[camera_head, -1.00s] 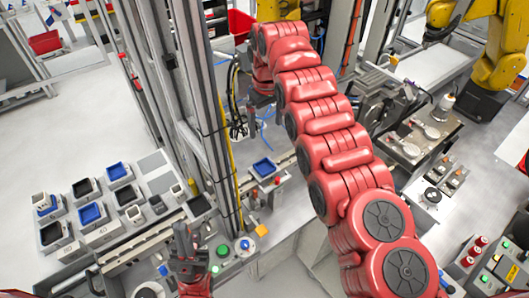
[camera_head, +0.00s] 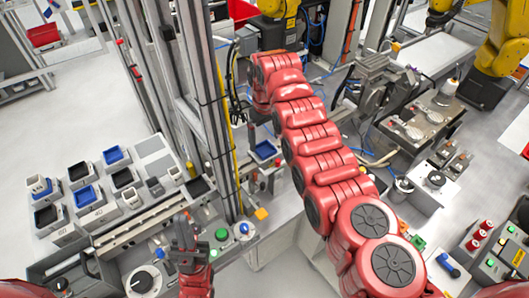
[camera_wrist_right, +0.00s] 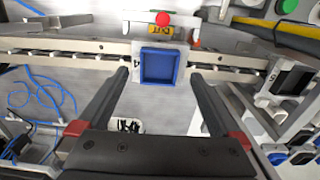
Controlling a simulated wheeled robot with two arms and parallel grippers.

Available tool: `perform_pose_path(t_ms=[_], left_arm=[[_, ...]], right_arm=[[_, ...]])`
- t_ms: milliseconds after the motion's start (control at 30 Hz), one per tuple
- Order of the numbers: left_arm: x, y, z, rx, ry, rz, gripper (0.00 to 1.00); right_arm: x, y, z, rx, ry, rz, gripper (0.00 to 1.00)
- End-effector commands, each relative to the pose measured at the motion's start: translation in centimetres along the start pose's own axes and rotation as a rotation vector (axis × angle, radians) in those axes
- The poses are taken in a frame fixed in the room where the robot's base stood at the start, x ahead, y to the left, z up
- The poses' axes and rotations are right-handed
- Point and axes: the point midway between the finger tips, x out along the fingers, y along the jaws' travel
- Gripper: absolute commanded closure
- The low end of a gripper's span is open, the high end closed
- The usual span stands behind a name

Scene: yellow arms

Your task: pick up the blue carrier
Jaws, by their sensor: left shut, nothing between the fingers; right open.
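The blue carrier (camera_head: 265,150) is a small square tray with a raised rim on the rail in the middle of the head view. In the right wrist view the blue carrier (camera_wrist_right: 159,66) lies upright on a light holder, centred ahead of the fingers. My right gripper (camera_wrist_right: 160,77) is open, one finger toward each side of the carrier, with nothing held. In the head view its dark fingers (camera_head: 244,118) are small and partly lost against the machinery, up and left of the carrier. My left gripper (camera_head: 184,232) is shut and empty at the lower left, well away from the carrier.
A rail (camera_wrist_right: 60,52) runs across behind the carrier. A red button (camera_wrist_right: 162,19) stands just beyond it. Blue cables (camera_wrist_right: 40,98) lie at the left. A metal post (camera_head: 207,110) stands left of the carrier. Several blue and black bins (camera_head: 113,155) fill the left table.

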Motion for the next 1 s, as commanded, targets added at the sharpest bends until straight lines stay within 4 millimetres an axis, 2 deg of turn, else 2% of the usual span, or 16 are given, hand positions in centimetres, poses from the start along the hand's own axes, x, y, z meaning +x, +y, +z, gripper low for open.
perform_pose_path(t_ms=[267,500,567,1000], left_arm=[[-0.8,0.0,0.1,0.0,0.0,0.0,1.0],[-0.8,0.0,0.1,0.0,0.0,0.0,1.0],[-0.8,0.0,0.1,0.0,0.0,0.0,1.0],[-0.8,0.0,0.1,0.0,0.0,0.0,1.0]], right_arm=[[3.5,-0.1,-0.2,-0.001,-0.004,-0.001,0.0],[3.7,-0.1,-0.2,0.0,-0.001,0.0,0.0],[3.7,-0.1,-0.2,0.0,-0.001,0.0,0.09],[3.6,0.0,-0.2,0.0,0.0,0.001,0.88]])
